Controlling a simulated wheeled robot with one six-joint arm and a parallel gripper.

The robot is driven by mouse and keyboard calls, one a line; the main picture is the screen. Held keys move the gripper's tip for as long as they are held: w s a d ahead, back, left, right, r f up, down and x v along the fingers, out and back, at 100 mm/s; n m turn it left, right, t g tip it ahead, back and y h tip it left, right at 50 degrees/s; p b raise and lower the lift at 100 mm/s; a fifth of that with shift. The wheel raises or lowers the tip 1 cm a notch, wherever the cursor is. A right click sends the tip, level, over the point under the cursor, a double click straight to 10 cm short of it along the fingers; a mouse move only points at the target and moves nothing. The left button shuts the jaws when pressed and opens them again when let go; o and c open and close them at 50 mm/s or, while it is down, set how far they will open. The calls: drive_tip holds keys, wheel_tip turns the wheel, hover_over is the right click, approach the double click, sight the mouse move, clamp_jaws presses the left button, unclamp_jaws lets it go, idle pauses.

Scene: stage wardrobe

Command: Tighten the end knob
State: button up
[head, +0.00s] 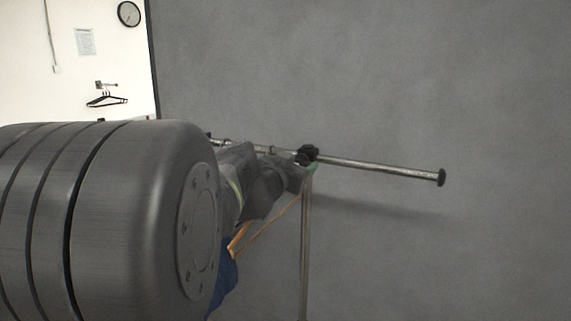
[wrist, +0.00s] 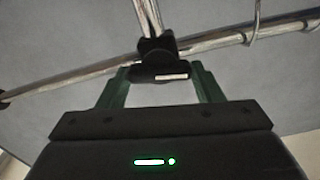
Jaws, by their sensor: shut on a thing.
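The black end knob (head: 308,153) is on the metal rail near the top of an upright post. In the wrist view the dark knob (wrist: 160,72) lies between the two green fingers of my gripper (wrist: 160,76), which is shut on it. In the head view my gripper (head: 311,168) shows only as a bit of green beside the knob, mostly hidden by my arm. A small pale strip marks the knob's near side in the wrist view.
The metal rail (head: 375,167) runs on to the right and ends in a dark cap (head: 441,177). The upright post (head: 304,245) stands below the knob. A wooden hanger (head: 265,226) and blue cloth (head: 226,278) show beside my arm. The grey wall behind is bare.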

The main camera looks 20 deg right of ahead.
drive_tip(key=m, duration=0.4)
drive_tip(key=shift+s+d+f+m+b, duration=0.15)
drive_tip(key=shift+m+b, duration=0.3)
drive_tip(key=shift+m, duration=2.45)
drive_tip(key=shift+w+a+f+m+b, duration=0.1)
drive_tip(key=shift+m+b, duration=0.3)
drive_tip(key=shift+m, duration=2.8)
drive_tip(key=o, duration=1)
drive_tip(key=b+v, duration=0.1)
drive_tip(key=v, duration=1.3)
drive_tip(key=shift+s+d, duration=0.1)
drive_tip(key=shift+d, duration=0.05)
